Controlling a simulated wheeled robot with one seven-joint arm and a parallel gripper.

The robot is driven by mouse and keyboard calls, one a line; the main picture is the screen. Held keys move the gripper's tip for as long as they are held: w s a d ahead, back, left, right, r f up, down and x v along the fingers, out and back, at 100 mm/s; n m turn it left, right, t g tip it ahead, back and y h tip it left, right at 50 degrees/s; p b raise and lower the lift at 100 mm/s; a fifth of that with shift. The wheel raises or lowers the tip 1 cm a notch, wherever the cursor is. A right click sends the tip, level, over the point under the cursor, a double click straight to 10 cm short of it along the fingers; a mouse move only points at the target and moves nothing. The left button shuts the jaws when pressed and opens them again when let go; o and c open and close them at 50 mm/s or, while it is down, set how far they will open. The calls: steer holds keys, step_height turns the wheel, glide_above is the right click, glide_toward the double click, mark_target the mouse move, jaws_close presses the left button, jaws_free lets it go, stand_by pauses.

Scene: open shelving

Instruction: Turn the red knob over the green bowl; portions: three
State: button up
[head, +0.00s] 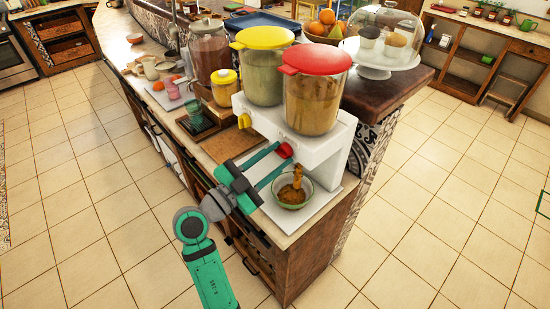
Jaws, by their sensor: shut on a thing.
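The red knob (285,150) is on the front of a white dispenser (315,150), below the red-lidded clear container (312,103) of brown contents. My gripper (282,157) reaches in from the left, its two fingers closed on the red knob. The green bowl (307,200) stands on the dispenser's base below the knob. Brown pieces lie in the bowl, and a brown stream (297,178) shows above it, under the outlet. The fingers partly hide the knob and the area behind them.
A yellow knob (244,121) and a yellow-lidded container (263,75) are beside the red-lidded one. Jars, cups and a dark tray (197,122) crowd the counter to the left. A glass cake dome (385,40) stands behind. The tiled floor (100,200) in front is clear.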

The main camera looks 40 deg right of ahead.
steer(key=shift+r+m, duration=0.15)
steer(key=shift+m, duration=0.15)
steer(key=o, duration=1)
steer(key=shift+o, duration=0.2)
steer(key=shift+a, duration=0.1)
steer(key=a+f, duration=0.1)
steer(key=a, duration=0.9)
steer(key=shift+s+a+f, duration=0.2)
steer(key=shift+s+f, duration=0.15)
steer(key=shift+s, duration=0.1)
